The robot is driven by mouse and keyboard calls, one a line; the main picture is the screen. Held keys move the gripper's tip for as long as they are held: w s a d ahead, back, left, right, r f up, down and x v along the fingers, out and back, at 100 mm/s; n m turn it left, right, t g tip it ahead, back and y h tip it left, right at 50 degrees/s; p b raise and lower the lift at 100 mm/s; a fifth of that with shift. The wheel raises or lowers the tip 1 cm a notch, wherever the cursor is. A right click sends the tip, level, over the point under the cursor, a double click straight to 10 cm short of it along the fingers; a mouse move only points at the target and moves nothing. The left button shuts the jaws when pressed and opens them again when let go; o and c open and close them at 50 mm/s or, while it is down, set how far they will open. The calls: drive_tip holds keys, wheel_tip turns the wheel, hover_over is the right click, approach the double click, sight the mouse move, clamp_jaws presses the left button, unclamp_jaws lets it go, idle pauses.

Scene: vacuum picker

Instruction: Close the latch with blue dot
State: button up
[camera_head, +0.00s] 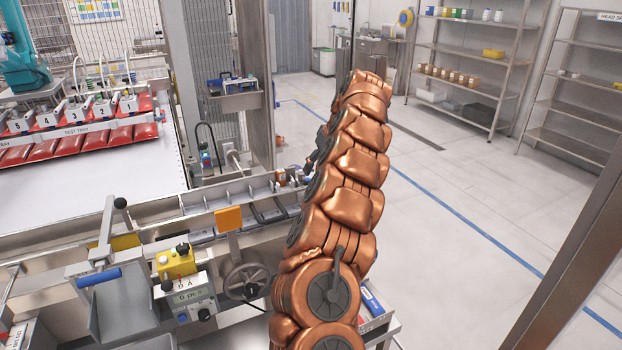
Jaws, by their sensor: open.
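I cannot make out a latch with a blue dot for certain. On the bench at the lower left is a lever with a black knob (120,203). A blue handle grip (98,277) is on the metal frame just below it. A small blue part with a cable (206,160) shows by the post behind the bench, too small to identify. My copper-coloured arm rises through the middle of the view and hides part of the bench's right end. My gripper cannot be made out in this view.
A yellow box (176,262) with a black knob, a handwheel (247,281) and an orange plate (229,218) stand along the bench front. Red packs (70,143) lie under numbered units at the left. The floor at right is clear up to the shelves (470,75). A brown post (580,270) stands at right.

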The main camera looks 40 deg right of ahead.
sight(310, 180)
drive_tip(key=shift+p+x, duration=0.65)
drive_tip(key=shift+x, duration=2.25)
